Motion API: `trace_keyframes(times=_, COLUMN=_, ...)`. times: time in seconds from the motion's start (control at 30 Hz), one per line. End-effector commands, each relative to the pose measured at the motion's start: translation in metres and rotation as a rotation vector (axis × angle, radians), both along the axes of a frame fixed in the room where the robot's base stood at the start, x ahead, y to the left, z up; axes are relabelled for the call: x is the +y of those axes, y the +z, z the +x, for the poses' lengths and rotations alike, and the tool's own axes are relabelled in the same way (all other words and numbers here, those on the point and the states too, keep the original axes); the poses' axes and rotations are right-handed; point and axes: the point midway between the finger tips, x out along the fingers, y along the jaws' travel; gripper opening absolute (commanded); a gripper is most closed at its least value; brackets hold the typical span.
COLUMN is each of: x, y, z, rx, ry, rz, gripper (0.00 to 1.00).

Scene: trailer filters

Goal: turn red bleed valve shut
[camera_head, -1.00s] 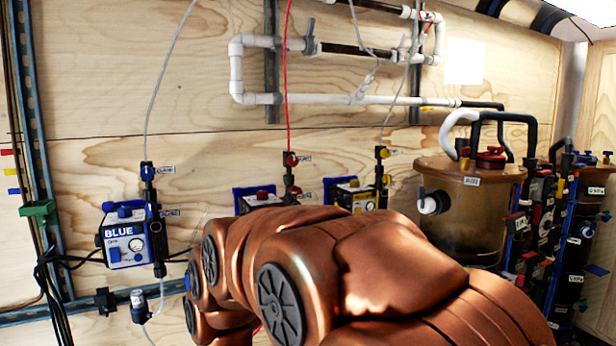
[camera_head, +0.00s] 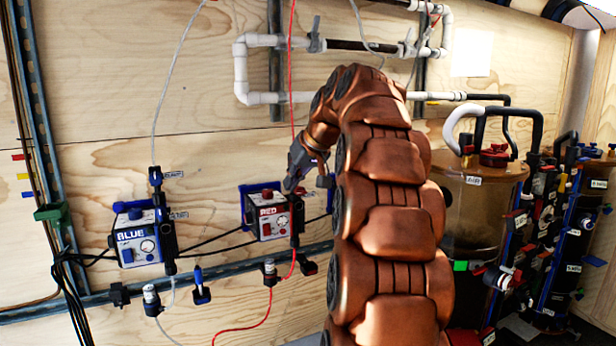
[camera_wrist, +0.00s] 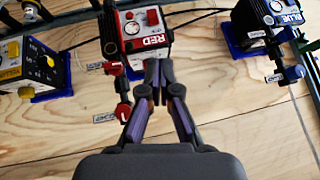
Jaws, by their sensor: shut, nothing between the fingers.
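The red unit (camera_head: 270,222) is a white box with a RED label on the wall, and it also shows in the wrist view (camera_wrist: 140,35). Beside it in the wrist view, a dark fitting carries a lower red valve knob (camera_wrist: 122,112) and another red knob (camera_wrist: 115,68). Their small tags are too blurred to read, so I cannot tell which is the bleed valve. My gripper (camera_wrist: 158,68) is shut and empty, its tips overlapping the red unit's edge in view, right of both knobs. In the head view, my gripper (camera_head: 291,184) hides that fitting's upper part.
The blue unit (camera_head: 138,238) is on the wall to the left. The yellow unit (camera_wrist: 35,65) shows in the wrist view. A red tube (camera_head: 291,90) runs down to the red unit. White pipes (camera_head: 262,98) cross the wall above. A brown tank (camera_head: 475,215) stands right.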

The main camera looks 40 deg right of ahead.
Motion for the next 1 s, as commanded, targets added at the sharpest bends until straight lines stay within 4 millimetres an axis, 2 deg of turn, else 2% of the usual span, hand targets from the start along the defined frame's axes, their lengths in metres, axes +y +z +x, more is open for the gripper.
trace_keyframes(times=0.03, x=-0.022, y=0.016, z=-0.002, rx=-0.026, ry=-0.019, rz=-0.019, gripper=0.0)
trace_keyframes(times=0.2, x=-0.068, y=0.05, z=-0.012, rx=-0.089, ry=-0.054, rz=-0.074, gripper=0.0)
trace_keyframes(times=0.3, x=-0.084, y=0.061, z=-0.017, rx=-0.11, ry=-0.068, rz=-0.096, gripper=0.0)
trace_keyframes(times=0.4, x=-0.092, y=0.067, z=-0.02, rx=-0.122, ry=-0.074, rz=-0.109, gripper=0.0)
trace_keyframes(times=0.67, x=-0.097, y=0.056, z=-0.008, rx=-0.125, ry=-0.076, rz=-0.11, gripper=0.0)
trace_keyframes(times=1.0, x=-0.105, y=0.017, z=0.03, rx=-0.123, ry=-0.077, rz=-0.109, gripper=0.0)
